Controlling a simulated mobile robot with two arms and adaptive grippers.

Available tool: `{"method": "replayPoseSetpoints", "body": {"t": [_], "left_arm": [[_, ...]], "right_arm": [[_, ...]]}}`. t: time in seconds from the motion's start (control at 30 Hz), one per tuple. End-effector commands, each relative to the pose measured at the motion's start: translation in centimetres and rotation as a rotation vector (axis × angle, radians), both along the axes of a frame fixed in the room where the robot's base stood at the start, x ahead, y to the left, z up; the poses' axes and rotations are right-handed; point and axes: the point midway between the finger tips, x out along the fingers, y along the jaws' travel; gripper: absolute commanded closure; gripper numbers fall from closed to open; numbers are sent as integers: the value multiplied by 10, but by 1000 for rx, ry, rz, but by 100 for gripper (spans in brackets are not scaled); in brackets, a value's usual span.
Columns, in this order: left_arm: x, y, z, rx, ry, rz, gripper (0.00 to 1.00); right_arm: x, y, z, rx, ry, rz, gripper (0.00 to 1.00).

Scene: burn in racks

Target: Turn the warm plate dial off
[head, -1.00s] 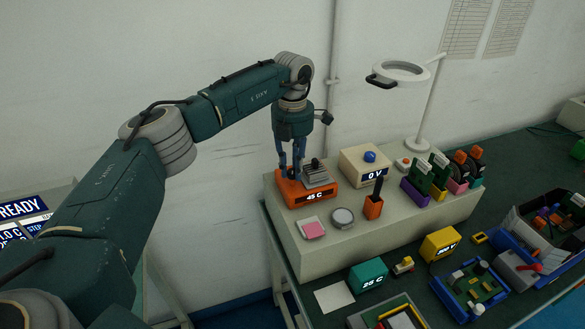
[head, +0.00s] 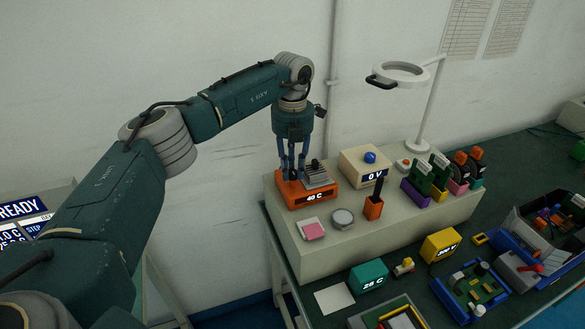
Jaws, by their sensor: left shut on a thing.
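The warm plate is the orange box (head: 296,202) at the left end of the raised beige shelf. Its front display reads 40 C, and a grey ribbed block (head: 318,174) with a black knob sits on its right part. My left gripper (head: 291,176) points straight down over the left part of the warm plate. Its fingers are close together and shut on the dial there, which the fingers hide. My right gripper is not in view.
A cream box (head: 366,165) with a blue knob reads 0 V. An orange holder (head: 373,207), a round grey dish (head: 343,219) and a pink pad (head: 313,229) stand near the warm plate. A magnifier lamp (head: 401,74) rises behind. The wall is close behind the shelf.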

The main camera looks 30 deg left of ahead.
Motion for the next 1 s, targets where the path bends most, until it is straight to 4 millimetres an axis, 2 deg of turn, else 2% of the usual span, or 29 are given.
{"method": "replayPoseSetpoints", "body": {"t": [0.23,0.27,0.33,0.6,0.73,0.87,1.0], "left_arm": [[3,1,5,0,-12,1,100],[3,1,5,-1,-13,1,73],[3,1,4,-1,-11,1,59],[1,0,2,-1,-5,0,58],[1,0,9,-1,-5,-1,58],[2,0,29,0,-8,-1,58],[2,0,60,-1,-10,1,58]], "right_arm": [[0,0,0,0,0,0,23],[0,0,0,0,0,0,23],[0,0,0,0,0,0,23],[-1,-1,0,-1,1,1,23],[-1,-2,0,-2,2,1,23],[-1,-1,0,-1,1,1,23],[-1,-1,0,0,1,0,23]]}}
